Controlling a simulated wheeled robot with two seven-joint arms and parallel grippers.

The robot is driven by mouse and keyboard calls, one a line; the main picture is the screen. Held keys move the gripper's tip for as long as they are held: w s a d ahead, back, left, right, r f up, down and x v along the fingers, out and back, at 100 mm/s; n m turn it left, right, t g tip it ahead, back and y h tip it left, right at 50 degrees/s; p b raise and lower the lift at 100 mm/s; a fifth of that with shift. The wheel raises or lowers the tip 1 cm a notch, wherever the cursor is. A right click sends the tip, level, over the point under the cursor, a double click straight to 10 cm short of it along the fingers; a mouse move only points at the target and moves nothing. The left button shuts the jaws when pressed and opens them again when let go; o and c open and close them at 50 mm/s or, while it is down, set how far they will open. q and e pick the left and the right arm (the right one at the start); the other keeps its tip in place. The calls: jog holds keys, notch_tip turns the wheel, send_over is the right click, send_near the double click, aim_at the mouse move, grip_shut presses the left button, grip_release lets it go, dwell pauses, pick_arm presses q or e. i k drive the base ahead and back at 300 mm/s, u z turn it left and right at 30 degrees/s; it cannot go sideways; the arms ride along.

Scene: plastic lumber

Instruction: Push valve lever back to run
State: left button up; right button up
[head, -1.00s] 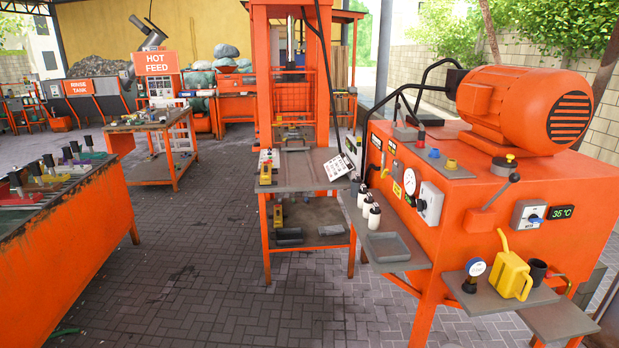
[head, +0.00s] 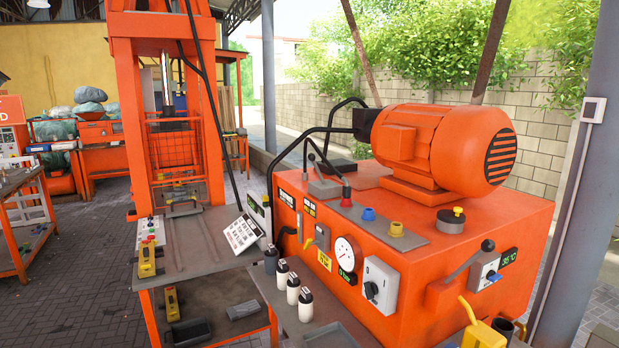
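An orange power unit (head: 455,295) with a large orange motor (head: 440,145) stands on the right. A lever with a black ball knob (head: 487,246) rises, tilted to the right, from an orange block (head: 445,296) on its right front. A second thin lever (head: 327,164) with a dark knob leans up and left from a grey block (head: 324,188) on the unit's top left. I cannot tell which is the valve lever; no run marking is readable. Neither of my grippers is in view.
An orange press frame (head: 117,140) with a shelf stands at the left. White bottles (head: 293,288) stand on a grey ledge (head: 268,284) before the unit. A yellow can (head: 482,334) is at the bottom right. Paved floor (head: 75,290) is open at the left.

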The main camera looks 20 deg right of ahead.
aim_at(311, 157)
jog(key=u, duration=0.35)
jog(key=i, duration=2.45)
jog(key=z, duration=3.05)
